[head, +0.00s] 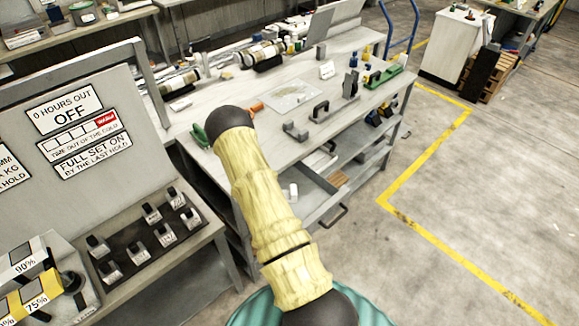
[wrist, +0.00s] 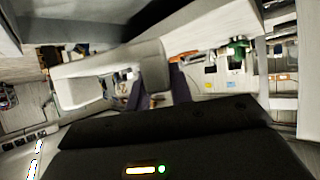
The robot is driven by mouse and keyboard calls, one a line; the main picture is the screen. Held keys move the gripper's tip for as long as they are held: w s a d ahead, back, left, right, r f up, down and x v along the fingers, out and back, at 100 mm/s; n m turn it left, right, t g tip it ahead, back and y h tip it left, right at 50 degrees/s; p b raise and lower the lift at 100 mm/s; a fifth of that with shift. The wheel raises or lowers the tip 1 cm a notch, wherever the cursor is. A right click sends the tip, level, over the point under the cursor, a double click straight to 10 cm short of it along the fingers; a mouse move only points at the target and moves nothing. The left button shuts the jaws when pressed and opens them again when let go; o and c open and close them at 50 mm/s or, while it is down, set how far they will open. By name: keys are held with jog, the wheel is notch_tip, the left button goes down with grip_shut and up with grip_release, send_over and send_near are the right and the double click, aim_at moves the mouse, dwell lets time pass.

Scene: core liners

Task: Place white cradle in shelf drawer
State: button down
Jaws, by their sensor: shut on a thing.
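In the wrist view, my gripper (wrist: 157,92) shows as two dark fingers beyond the black wrist housing. It is shut on a pale, curved piece, which looks like the white cradle (wrist: 92,90); its far side is partly hidden. In the head view my arm covers the gripper. A small white part (head: 293,190) shows beside the arm, over the open drawer; I cannot tell whether it belongs to the cradle. The shelf drawer (head: 318,198) is pulled out under the workbench, with a dark handle in front. My arm hides its left part.
The workbench top (head: 225,95) above the drawer carries bottles, rolls, a paper sheet and grey metal fixtures (head: 320,112). A side table (head: 150,285) with several small blocks stands at left, below a sign board (head: 75,125).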

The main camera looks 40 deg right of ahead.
jog(key=s+a+f+n+t+y+b, duration=0.1)
jog(key=s+a+f+n+y, duration=0.15)
jog(key=a+f, duration=0.4)
jog(key=s+a+f+n+t+y+b, duration=0.1)
jog(key=s+a+f+n+y, duration=0.15)
jog(key=a, duration=0.75)
jog(key=a+f+n+y+b, duration=0.1)
jog(key=a+f+b, duration=0.2)
jog(key=f+b, duration=0.5)
jog(key=shift+s+a+f+n+y, duration=0.3)
jog(key=shift+a+f+n+y, duration=0.05)
jog(key=shift+n+y, duration=0.05)
jog(key=shift+s, duration=0.1)
